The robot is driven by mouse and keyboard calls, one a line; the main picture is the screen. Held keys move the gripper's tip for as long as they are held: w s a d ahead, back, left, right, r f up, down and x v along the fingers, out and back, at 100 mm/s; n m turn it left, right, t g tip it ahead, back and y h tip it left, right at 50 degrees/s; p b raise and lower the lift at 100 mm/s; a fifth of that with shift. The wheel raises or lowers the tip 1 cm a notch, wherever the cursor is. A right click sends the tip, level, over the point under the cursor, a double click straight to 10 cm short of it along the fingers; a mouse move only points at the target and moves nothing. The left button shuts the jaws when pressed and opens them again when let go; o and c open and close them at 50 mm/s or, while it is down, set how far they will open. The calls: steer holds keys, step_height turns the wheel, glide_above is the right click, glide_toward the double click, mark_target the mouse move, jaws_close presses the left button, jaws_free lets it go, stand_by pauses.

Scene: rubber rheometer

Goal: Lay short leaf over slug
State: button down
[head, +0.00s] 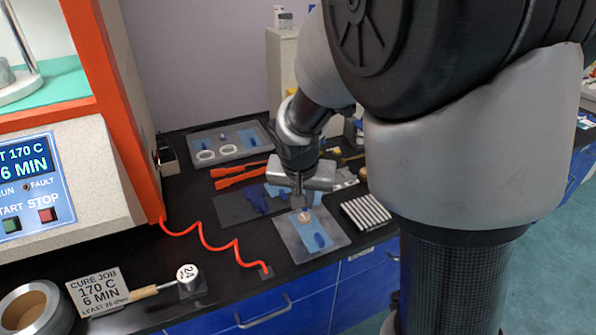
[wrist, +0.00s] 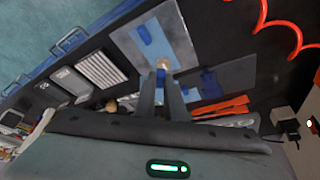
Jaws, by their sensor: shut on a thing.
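My gripper (head: 303,207) is shut low over a grey plate at the front of the black bench. A small blue bit shows between its fingertips (wrist: 162,74) and seems to be the tab of the short leaf; most of that leaf is hard to make out. The pale beige slug (head: 305,216) is at the fingertips, over a light-blue sheet (head: 303,233) on the plate; it also shows in the wrist view (wrist: 162,64). Contact between tab and slug cannot be told. A dark-blue tab (head: 319,240) lies on the sheet's near end.
A dark plate (head: 233,208) with dark-blue pieces lies left of the grey plate (head: 338,236). Red-orange tools (head: 240,180) and a tray (head: 190,153) with white rings are behind. A red coiled cord (head: 205,242) crosses the bench at left.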

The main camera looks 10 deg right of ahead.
steer(key=shift+w+a+f+m+g+h+b, duration=0.15)
steer(key=shift+w+a+f+m+h+b, duration=0.15)
steer(key=shift+w+a+f+m, duration=0.4)
steer(key=shift+w+a+f+m+g+h+b, duration=0.25)
steer(key=shift+f+m, duration=0.25)
steer(key=shift+m, duration=0.45)
steer(key=shift+w+a+f+m+g+h+b, duration=0.1)
steer(key=shift+w+a+f+m+h+b, duration=0.25)
steer(key=shift+f+m, duration=0.4)
steer(key=shift+r, duration=0.1)
steer(key=shift+f+b, duration=2.25)
steer(key=shift+b, duration=0.2)
steer(key=c, duration=1.7)
jaws_free()
steer(key=shift+c, duration=0.2)
steer(key=p+v, duration=0.3)
steer(key=v, duration=1.4)
steer(key=shift+r+p, duration=0.25)
steer(key=shift+p, duration=0.1)
